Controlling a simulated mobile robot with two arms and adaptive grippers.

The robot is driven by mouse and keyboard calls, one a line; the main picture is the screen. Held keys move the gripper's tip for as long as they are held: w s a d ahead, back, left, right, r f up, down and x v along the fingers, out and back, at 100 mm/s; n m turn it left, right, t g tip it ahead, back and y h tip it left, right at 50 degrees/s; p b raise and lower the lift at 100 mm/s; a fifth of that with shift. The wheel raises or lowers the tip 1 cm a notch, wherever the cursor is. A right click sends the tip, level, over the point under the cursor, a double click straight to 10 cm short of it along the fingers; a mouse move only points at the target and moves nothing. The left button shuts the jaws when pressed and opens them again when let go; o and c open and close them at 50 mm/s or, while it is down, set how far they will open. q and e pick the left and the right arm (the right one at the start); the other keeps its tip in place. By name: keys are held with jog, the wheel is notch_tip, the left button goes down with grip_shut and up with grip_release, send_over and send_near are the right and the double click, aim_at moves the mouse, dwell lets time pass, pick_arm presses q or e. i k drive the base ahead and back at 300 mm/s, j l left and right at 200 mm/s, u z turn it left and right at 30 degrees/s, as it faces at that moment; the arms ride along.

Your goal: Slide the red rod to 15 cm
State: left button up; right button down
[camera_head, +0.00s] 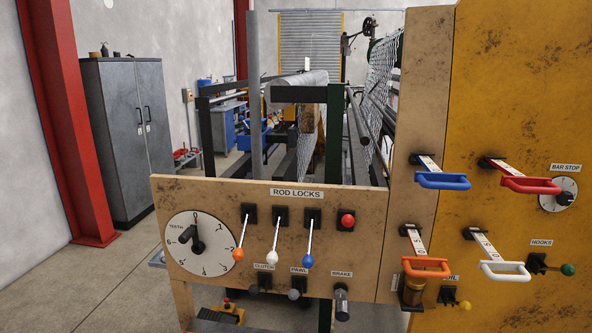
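The red rod ends in a red U-shaped handle (531,186) on the yellow panel at the right. A pale scale strip (503,167) runs from its dark mount to the handle. The marks on the strip are too small to read. On the ROD LOCKS panel, a red knob (347,220) sits on a dark plate, right of levers with orange (238,254), white (272,257) and blue (307,260) knobs that hang down. Neither of my grippers is in view.
Blue (443,181), orange (426,268) and white (504,270) rod handles stick out near the red one. A BAR STOP dial (558,195) is close at its right. A numbered dial (200,244) is at the left. Open floor (90,290) lies left.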

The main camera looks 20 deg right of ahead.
aim_at(518, 183)
jog(key=z, duration=1.95)
